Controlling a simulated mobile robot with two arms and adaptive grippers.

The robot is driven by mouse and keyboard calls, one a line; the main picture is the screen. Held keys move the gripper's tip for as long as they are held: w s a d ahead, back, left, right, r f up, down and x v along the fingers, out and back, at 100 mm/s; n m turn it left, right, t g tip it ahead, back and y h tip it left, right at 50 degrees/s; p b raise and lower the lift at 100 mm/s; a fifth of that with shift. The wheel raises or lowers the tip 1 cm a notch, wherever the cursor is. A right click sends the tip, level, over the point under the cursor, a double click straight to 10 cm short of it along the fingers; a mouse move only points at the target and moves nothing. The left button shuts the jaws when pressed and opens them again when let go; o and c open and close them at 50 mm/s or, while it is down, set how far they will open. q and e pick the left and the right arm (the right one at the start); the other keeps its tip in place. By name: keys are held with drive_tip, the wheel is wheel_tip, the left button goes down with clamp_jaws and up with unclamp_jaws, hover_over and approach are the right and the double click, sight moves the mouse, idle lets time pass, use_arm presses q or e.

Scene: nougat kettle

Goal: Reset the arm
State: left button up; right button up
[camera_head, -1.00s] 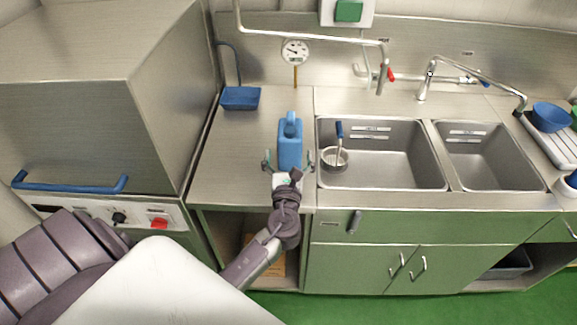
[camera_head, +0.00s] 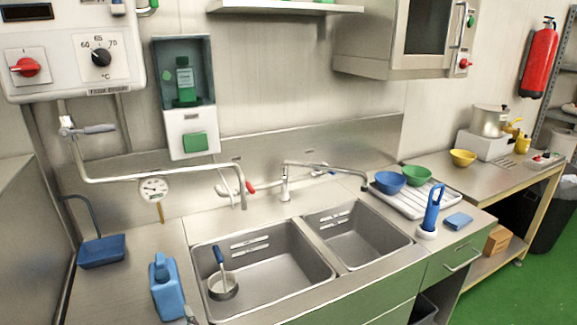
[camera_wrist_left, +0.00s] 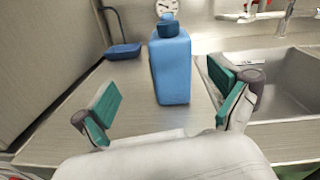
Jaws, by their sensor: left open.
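My left gripper (camera_wrist_left: 165,105) is open and empty in the left wrist view, its two teal-padded fingers spread wide. A blue jug (camera_wrist_left: 172,68) stands upright on the steel counter just beyond the fingertips, and I see no contact. In the head view the same jug (camera_head: 167,290) stands left of the sink, and only a small bit of my left gripper (camera_head: 190,315) shows at the bottom edge. My right gripper is in neither view.
A blue scoop (camera_head: 101,250) is at the counter's left. A thermometer (camera_head: 154,189) is behind. Blue (camera_head: 390,182) and green (camera_head: 417,175) bowls sit on the drainer.

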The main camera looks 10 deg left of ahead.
use_arm(q)
drive_tip(key=s+f+n+g+h, duration=0.3)
drive_tip(key=s+f+n+g, duration=0.4)
drive_tip(key=s+n, duration=0.7)
drive_tip(key=s+d+f+n+g+h, duration=0.2)
drive_tip(key=s+d+n+g+h, duration=0.4)
drive_tip(key=s+d+n, duration=0.5)
wheel_tip(320, 180, down, 27)
drive_tip(key=h+b, duration=0.1)
drive_tip(key=b, duration=0.1)
drive_tip(key=s+a+f+g, duration=0.1)
drive_tip(key=s+a+f, duration=0.1)
drive_tip(key=s+f, duration=1.4)
wheel_tip(320, 180, down, 2)
drive_tip(key=shift+s+a+f+b, duration=0.15)
drive_tip(key=shift+s+a+b, duration=0.1)
drive_tip(key=shift+a+b, duration=0.15)
